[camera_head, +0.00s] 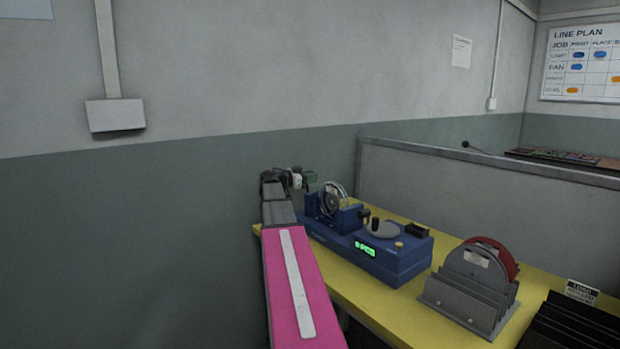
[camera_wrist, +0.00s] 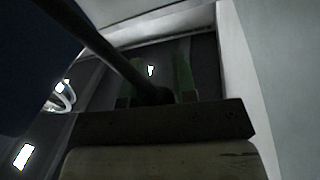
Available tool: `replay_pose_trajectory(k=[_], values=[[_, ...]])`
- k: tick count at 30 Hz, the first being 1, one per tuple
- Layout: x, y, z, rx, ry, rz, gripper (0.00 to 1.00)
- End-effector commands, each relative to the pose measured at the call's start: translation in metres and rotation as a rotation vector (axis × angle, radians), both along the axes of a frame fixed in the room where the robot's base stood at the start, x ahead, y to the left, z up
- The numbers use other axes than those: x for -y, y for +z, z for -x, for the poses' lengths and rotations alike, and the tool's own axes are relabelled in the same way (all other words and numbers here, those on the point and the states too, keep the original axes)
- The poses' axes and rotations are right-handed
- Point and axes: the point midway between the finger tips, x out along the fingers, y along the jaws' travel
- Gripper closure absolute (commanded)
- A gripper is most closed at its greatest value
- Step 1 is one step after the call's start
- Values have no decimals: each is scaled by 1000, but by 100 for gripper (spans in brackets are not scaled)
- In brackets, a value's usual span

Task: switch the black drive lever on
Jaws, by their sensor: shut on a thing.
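The black drive lever shows in the wrist view as a dark rod (camera_wrist: 112,62) slanting from the upper left down to my gripper. My gripper (camera_wrist: 158,82) is shut on the lever's end, between its green fingers. In the head view my gripper (camera_head: 308,178) is at the far left end of the blue machine (camera_head: 400,262), beside and a little above its upright disc (camera_head: 334,198). The lever cannot be made out clearly in the head view. My pink arm link covers part of the machine's left side.
The machine stands on a yellow table (camera_head: 365,306) and has a lit green display (camera_head: 365,249). A grey rack (camera_head: 466,305) with a red disc (camera_head: 496,256) is to its right, then a black slotted rack (camera_head: 575,325). A grey partition (camera_head: 440,190) runs behind.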

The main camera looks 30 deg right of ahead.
Motion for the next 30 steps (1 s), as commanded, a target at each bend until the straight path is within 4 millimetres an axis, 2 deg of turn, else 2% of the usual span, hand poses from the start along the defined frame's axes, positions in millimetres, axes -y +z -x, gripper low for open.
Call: replay_pose_trajectory(k=[6,17,18,20,30], values=[[1,2,22,163,3,-13,100],[2,2,24,206,4,-17,100],[2,2,24,206,5,-16,71],[2,2,24,206,4,-17,52],[0,2,25,202,2,-16,49]])
